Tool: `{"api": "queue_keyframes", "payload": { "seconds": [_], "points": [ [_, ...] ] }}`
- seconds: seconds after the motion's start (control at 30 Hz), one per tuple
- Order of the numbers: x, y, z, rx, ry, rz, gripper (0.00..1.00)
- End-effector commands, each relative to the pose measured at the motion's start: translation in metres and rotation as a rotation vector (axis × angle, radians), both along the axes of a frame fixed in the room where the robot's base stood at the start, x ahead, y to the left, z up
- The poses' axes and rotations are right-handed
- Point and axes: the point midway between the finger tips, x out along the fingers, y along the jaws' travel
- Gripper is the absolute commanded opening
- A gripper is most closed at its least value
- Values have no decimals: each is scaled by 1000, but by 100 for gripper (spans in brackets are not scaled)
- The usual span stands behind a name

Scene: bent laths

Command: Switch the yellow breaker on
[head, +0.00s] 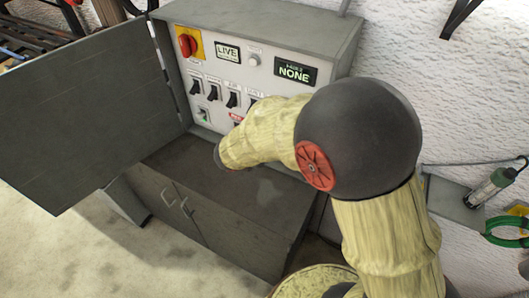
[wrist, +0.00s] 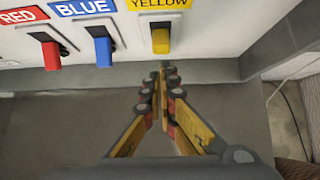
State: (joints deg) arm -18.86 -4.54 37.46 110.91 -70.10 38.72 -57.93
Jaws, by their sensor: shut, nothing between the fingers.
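The yellow breaker (wrist: 161,40) is a short yellow lever under a "YELLOW" label (wrist: 160,4), at the top middle of the wrist view. It appears to point downward, like the levers beside it. My gripper (wrist: 168,72) is shut and empty. Its fingertips are just below the yellow lever in the picture, a little to its right; I cannot tell whether they touch it. In the head view my arm hides the lower part of the panel, and the yellow breaker and gripper cannot be made out there.
A red breaker (wrist: 51,55) and a blue breaker (wrist: 102,51) stand left of the yellow one. The grey cabinet (head: 345,40) holds a red rotary switch (head: 187,45), black switches (head: 232,99) and displays. Its door (head: 85,105) is open to the left. A grey ledge (head: 240,195) lies below.

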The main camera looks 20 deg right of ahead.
Motion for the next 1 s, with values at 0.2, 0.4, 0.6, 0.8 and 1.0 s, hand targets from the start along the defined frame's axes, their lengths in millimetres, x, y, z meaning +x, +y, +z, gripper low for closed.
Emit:
{"api": "queue_keyframes", "payload": {
  "seconds": [0.2,0.4,0.6,0.8,1.0],
  "points": [
    [0,0,9,0,-1,-1,0],
    [0,0,17,0,-1,-1,0],
    [0,0,16,0,-1,-1,0],
    [0,0,17,0,-1,-1,0],
    [1,3,28,0,-2,-2,0]
  ]
}}
